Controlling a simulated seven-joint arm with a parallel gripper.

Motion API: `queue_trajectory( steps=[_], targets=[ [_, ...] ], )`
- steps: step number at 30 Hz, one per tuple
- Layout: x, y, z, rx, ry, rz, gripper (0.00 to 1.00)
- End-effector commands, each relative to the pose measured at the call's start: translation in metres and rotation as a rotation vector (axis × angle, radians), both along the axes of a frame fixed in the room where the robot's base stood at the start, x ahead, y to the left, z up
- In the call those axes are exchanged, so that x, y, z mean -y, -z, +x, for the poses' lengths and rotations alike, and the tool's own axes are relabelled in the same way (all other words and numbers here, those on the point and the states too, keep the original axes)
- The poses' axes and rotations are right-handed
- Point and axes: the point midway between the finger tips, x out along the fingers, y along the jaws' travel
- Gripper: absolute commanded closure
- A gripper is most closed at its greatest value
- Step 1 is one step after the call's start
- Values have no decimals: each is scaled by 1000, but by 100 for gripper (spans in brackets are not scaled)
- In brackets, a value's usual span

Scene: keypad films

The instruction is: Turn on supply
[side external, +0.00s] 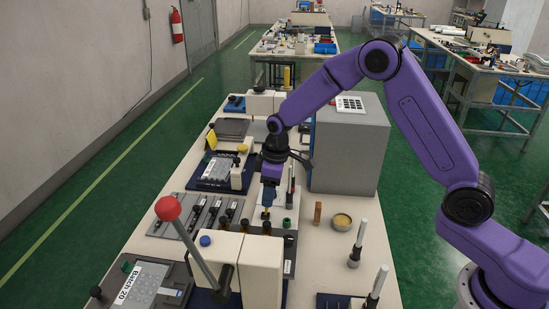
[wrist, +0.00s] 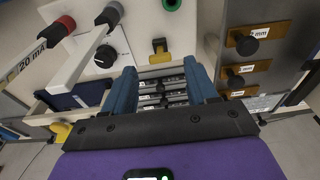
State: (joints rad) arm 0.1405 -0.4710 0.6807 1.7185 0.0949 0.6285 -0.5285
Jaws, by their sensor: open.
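My gripper (wrist: 161,70) has two blue fingers set wide apart in the wrist view, with nothing held between them. Just beyond the fingertips is a yellow switch or tab (wrist: 160,46) on a pale panel (wrist: 137,24). The panel also carries a black knob (wrist: 105,56) on the left and a green ring (wrist: 172,4) at the top. No readable label marks any of these as the supply. In the side view my gripper (side external: 267,197) points down over the bench, near a green knob (side external: 287,223); contact cannot be told.
A lever with a red ball (side external: 168,208) rises at the front left. A large grey cabinet (side external: 348,160) stands right of my gripper. Upright white-handled tools (side external: 358,241) stand on the right bench edge.

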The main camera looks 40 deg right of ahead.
Motion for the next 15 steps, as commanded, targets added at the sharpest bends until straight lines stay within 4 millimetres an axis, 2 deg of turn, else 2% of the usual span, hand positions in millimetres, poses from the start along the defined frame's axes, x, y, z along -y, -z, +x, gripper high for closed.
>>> queue_trajectory(
  steps=[1, 9, 15],
  targets=[
    [1, -13, -1, 4, 0, 1, 43],
    [6, -69, -6, 4, 0, 1, 43],
    [8, -102, -9, 2, -1, 1, 43]
  ],
)
